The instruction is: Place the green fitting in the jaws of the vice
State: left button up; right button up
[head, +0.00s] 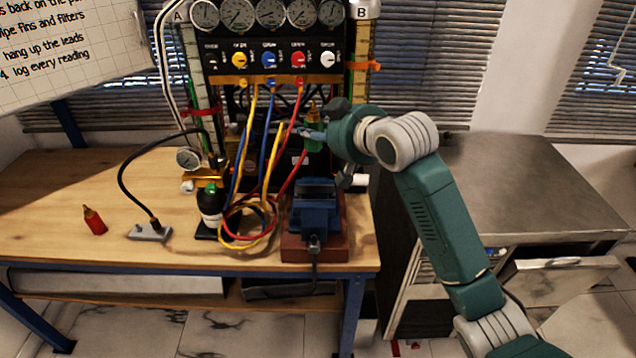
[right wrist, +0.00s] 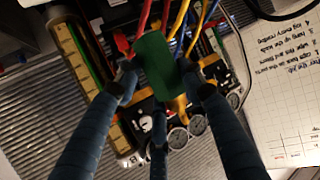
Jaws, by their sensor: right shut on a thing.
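The green fitting (head: 314,137) has a brass tip pointing up in the head view. My right gripper (head: 310,133) is shut on it and holds it in the air above the vice, in front of the gauge rig. In the right wrist view the green body of the fitting (right wrist: 155,64) sits between the fingers of my right gripper (right wrist: 158,84). The blue vice (head: 315,210) stands on a reddish-brown block at the bench's front right. The vice's jaws look empty, though the gap is hard to make out. My left gripper is not in view.
The gauge rig (head: 268,62) with dials and knobs stands behind. Yellow, blue and red hoses (head: 250,215) coil left of the vice. A black bottle (head: 210,205), a grey block with a cable (head: 150,232) and a red fitting (head: 95,220) are further left. The bench (head: 60,205) is clear at left.

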notch_tip(320, 180, down, 14)
jog(key=p, duration=0.1)
jog(key=shift+r+p, duration=0.2)
jog(key=shift+p, duration=0.2)
jog(key=shift+f, duration=0.1)
jog(key=shift+f, duration=0.55)
jog(key=o, duration=1.4)
jog(key=shift+f, duration=0.1)
jog(key=shift+o, duration=0.2)
jog(key=r+b+v, duration=0.1)
jog(key=v, duration=1.1)
jog(key=shift+b, duration=0.35)
